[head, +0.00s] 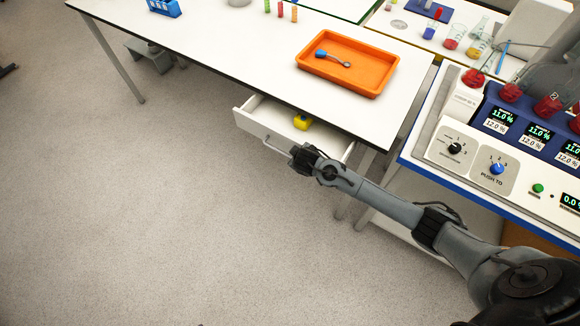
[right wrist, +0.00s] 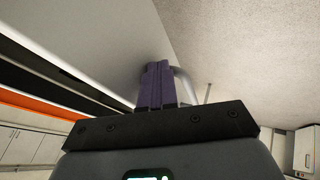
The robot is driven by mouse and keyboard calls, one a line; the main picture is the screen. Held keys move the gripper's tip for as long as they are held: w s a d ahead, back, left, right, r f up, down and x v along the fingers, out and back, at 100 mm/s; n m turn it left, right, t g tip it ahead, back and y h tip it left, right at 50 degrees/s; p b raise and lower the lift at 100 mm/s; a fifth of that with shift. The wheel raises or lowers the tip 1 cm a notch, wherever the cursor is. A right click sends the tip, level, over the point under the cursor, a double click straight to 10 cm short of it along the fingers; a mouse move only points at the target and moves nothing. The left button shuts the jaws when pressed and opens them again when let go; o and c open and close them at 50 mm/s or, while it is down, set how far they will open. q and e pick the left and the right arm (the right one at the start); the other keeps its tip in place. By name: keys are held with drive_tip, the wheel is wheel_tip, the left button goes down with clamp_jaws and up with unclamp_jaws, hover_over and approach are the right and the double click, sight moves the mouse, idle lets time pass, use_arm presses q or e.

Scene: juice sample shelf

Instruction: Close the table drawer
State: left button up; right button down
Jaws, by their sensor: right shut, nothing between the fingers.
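The white table drawer (head: 250,124) is pulled out from under the white table (head: 225,60), its inside showing from above. Its metal handle (head: 272,145) is on the front face. My right gripper (head: 297,152) is at the drawer front, at the right end of the handle. In the right wrist view its purple fingers (right wrist: 156,86) are shut and empty, close to the pale drawer front, with the handle (right wrist: 186,86) just to their right. I cannot tell whether the fingertips touch the drawer. My left gripper is out of view.
A yellow object (head: 303,122) lies in the drawer. An orange tray (head: 378,87) with a blue-handled spoon (head: 334,58) sits on the table above. A control panel (head: 475,165) with knobs stands at the right. The floor (head: 130,220) before the drawer is clear.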

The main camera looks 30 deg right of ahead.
approach(313, 138)
drive_tip(key=shift+w+f+p, duration=0.3)
drive_tip(key=shift+w+f, duration=0.85)
drive_tip(key=shift+w, duration=0.1)
drive_tip(key=shift+r, duration=0.15)
